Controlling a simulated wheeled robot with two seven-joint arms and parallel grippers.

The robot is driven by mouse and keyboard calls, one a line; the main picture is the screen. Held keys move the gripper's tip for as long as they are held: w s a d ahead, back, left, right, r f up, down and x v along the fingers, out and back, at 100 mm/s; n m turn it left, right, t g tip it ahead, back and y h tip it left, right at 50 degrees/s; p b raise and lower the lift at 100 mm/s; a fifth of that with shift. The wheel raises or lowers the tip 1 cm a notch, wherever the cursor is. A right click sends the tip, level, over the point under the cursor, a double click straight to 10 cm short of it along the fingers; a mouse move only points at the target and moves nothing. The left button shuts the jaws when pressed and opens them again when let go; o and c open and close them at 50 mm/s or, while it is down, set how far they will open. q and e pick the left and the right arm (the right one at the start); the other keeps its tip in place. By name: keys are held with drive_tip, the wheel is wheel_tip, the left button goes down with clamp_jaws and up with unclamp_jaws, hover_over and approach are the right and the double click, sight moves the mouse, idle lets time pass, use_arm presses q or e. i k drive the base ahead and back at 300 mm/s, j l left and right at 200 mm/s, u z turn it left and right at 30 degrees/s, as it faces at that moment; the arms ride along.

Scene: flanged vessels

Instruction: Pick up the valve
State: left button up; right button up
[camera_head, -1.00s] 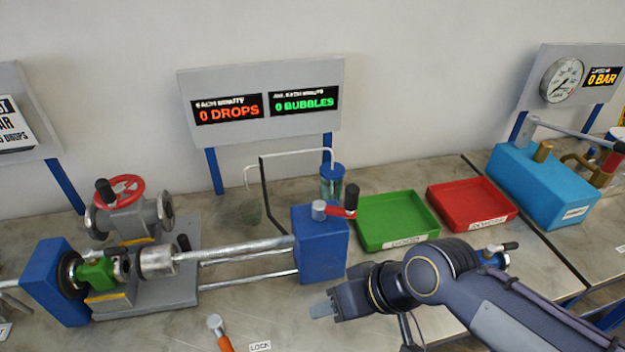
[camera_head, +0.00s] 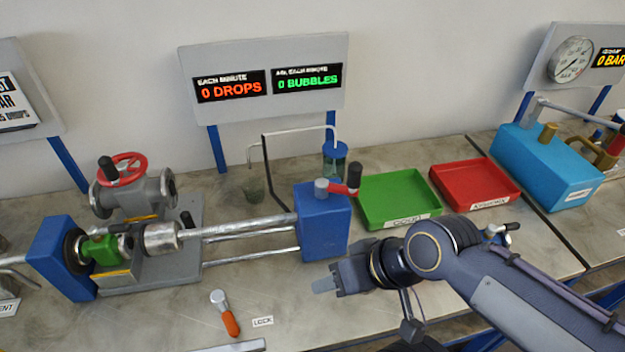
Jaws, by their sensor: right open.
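A small green valve (camera_head: 100,249) sits in the clamping bench at the left, between a blue end block (camera_head: 58,250) and a metal cylinder (camera_head: 162,237). Behind it stands a grey flanged valve (camera_head: 135,195) with a red handwheel (camera_head: 127,168). My right gripper (camera_head: 325,284) is open and empty. It points left over the table, in front of the blue block with a red lever, well apart from both valves. Its finger gap is hard to see from this side. My left gripper is not in view.
A green tray (camera_head: 430,204) and a red tray (camera_head: 508,184) lie empty behind my right arm. A wrench-like tool with an orange handle (camera_head: 230,323) lies at the front beside a LOCK label (camera_head: 263,321). A blue box (camera_head: 560,178) stands at the right.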

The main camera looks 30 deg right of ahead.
sight(108, 249)
drive_tip(key=k+z, duration=0.1)
drive_tip(key=k, duration=0.55)
drive_tip(key=j+z, duration=0.1)
drive_tip(key=z, duration=0.3)
drive_tip(key=j+z, duration=0.1)
drive_tip(key=z, duration=0.25)
drive_tip(key=j+z, duration=0.1)
drive_tip(key=z, duration=0.3)
drive_tip(key=j+z, duration=0.1)
drive_tip(key=z, duration=0.3)
drive_tip(key=k+j, duration=0.1)
drive_tip(key=j, duration=0.45)
drive_tip(key=k+j, duration=0.1)
drive_tip(key=j, duration=0.45)
drive_tip(key=k+j, duration=0.1)
drive_tip(key=j, duration=0.45)
